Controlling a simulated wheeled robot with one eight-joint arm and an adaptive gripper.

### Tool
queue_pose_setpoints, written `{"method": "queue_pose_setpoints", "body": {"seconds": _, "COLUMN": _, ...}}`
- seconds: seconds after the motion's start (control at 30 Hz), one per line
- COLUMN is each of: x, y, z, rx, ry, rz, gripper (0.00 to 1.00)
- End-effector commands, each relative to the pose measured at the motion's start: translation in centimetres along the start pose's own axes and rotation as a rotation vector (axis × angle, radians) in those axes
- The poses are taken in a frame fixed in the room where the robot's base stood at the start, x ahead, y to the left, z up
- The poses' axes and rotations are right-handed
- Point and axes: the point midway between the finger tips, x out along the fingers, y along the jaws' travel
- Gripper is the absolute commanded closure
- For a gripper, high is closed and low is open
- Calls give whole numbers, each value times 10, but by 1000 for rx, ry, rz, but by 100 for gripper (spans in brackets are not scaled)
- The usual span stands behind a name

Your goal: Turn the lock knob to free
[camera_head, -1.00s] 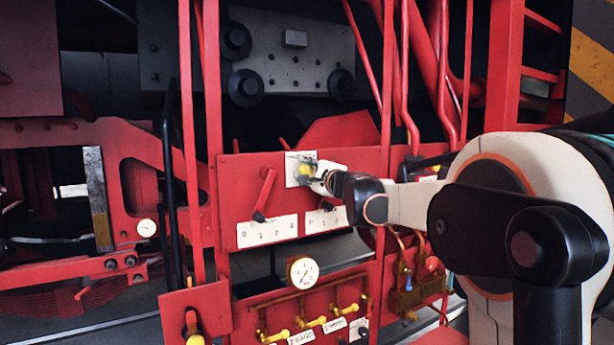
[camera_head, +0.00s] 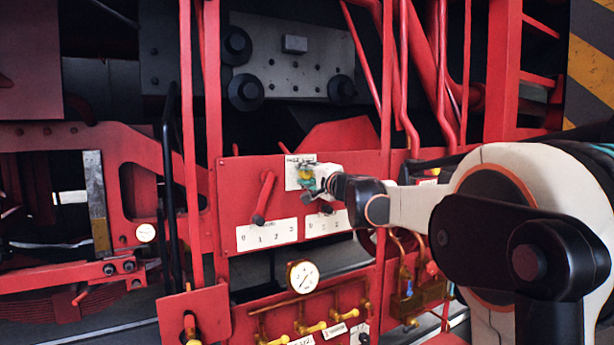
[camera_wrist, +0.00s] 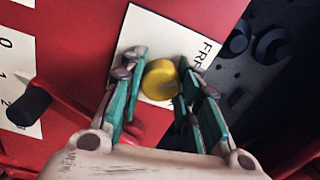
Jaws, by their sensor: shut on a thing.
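The yellow lock knob (camera_wrist: 160,78) sits on a white label plate (camera_wrist: 172,38) on the red panel. The letters "FRE" show on the plate in the wrist view, running toward its edge. My gripper (camera_wrist: 158,92) has its teal-padded fingers on either side of the knob, shut on it. In the head view my gripper (camera_head: 313,183) reaches in from the right and covers much of the knob (camera_head: 305,173). The white plate (camera_head: 292,170) shows behind it. I cannot make out a pointer mark on the knob.
A red lever (camera_head: 264,198) stands left of the knob above a numbered white scale (camera_head: 267,235). A second scale (camera_head: 328,222) lies below my gripper. A pressure gauge (camera_head: 302,276) and several yellow valves (camera_head: 312,328) are lower down. A red upright (camera_head: 386,100) runs close by.

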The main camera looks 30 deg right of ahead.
Motion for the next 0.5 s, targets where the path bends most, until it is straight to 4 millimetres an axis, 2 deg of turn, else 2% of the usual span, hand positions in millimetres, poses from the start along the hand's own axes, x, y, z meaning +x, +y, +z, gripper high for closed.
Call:
{"method": "queue_pose_setpoints", "body": {"seconds": 0.3, "x": 0, "y": 1, "z": 1, "rx": -4, "ry": -2, "rz": 1, "gripper": 94}}
{"method": "queue_pose_setpoints", "body": {"seconds": 0.33, "x": 0, "y": 1, "z": 1, "rx": -4, "ry": -2, "rz": 1, "gripper": 66}}
{"method": "queue_pose_setpoints", "body": {"seconds": 0.4, "x": 0, "y": 1, "z": 1, "rx": -4, "ry": -1, "rz": 1, "gripper": 50}}
{"method": "queue_pose_setpoints", "body": {"seconds": 0.5, "x": 0, "y": 1, "z": 1, "rx": -3, "ry": -1, "rz": 1, "gripper": 49}}
